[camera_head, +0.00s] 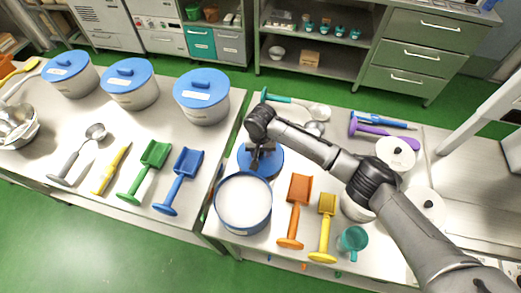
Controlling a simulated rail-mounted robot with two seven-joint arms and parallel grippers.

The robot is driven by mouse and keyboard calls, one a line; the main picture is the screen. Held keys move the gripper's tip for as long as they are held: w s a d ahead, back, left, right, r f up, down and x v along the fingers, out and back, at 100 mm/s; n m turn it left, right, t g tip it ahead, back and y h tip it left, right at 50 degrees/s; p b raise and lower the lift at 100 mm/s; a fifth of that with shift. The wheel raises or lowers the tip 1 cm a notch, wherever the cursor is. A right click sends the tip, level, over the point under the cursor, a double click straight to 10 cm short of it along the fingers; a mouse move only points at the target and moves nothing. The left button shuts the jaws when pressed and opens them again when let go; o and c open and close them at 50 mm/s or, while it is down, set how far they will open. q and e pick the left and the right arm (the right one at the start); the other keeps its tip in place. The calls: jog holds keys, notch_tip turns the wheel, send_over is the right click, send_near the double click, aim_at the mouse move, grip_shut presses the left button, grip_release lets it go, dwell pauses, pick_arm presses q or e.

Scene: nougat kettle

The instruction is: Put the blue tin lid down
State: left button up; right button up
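The blue tin lid (273,167) is a round disc just behind the open tin (220,214), which is full of something white. The lid looks low, at or close to the table top; I cannot tell whether it rests there. My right gripper (258,160) points down over the middle of the lid, where its knob would be. The fingers are dark and partly hide the lid, so their grip on the knob is not clear. My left gripper is not in view.
A teal-handled ladle (290,101) lies behind the lid. Tins with blue lids (201,96) stand on the left table (105,130), across a narrow gap.

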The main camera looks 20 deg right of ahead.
jog(key=shift+o, duration=0.5)
jog(key=shift+r, duration=0.4)
notch_tip(320, 180, up, 12)
jog(key=p, duration=0.1)
jog(key=shift+f+p, duration=0.25)
jog(key=shift+p, duration=0.15)
